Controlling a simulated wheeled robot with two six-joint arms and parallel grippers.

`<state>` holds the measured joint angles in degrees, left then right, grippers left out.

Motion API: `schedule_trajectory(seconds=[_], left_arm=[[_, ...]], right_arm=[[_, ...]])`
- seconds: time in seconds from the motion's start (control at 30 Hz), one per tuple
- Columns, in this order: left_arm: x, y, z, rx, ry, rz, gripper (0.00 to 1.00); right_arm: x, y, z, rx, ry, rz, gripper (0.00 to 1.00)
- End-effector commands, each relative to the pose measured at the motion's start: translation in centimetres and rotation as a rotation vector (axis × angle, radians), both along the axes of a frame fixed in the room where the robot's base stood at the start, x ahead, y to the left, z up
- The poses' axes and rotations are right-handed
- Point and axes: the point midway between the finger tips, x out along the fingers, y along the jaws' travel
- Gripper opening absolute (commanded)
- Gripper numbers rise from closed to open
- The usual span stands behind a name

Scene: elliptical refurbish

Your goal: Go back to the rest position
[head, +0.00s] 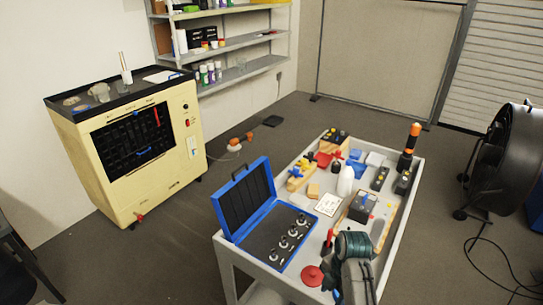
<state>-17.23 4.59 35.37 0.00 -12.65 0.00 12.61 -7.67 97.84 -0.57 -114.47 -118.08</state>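Neither of my grippers can be made out in the head view. A grey and dark teal rounded shape (355,246) rises from the bottom edge over the near end of the cart. I cannot tell whether it is a tool or something else, and no gripper fingers show on it. The grey cart (228,244) stands in front of me. On its near left corner is an open blue case (248,200) with several round metal parts in dark foam.
The cart top is crowded with small tools, blocks and a white bottle (346,181). A cream cabinet (185,130) stands at left, shelves (235,42) are on the back wall, and a black drum fan (505,155) is at right. Floor between cabinet and cart is mostly clear.

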Motion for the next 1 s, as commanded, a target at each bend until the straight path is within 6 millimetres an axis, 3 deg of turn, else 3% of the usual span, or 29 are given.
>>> schedule_trajectory(seconds=[0.1, 0.47, 0.73, 0.9, 1.0], left_arm=[[1.3, 0.0, 0.2, -0.001, -0.019, 0.0, 0.96], [0.9, 0.0, 0.1, 0.0, -0.012, -0.001, 0.96], [-0.3, 0.0, 0.0, 0.0, 0.003, 0.0, 0.96], [-0.1, 0.0, 0.0, 0.0, 0.001, 0.0, 0.96], [0.1, 0.0, 0.0, 0.0, -0.002, 0.0, 0.96]], right_arm=[[-0.9, -0.7, -0.5, -0.013, -0.004, -0.079, 0.43], [-5.2, -3.4, -1.9, -0.058, -0.035, -0.449, 0.43], [-11.8, -6.8, -2.3, -0.082, -0.101, -0.978, 0.43], [-16.5, -8.8, -1.0, -0.05, -0.157, -1.362, 0.43], [-18.4, -9.3, -0.2, -0.019, -0.177, -1.523, 0.43]])
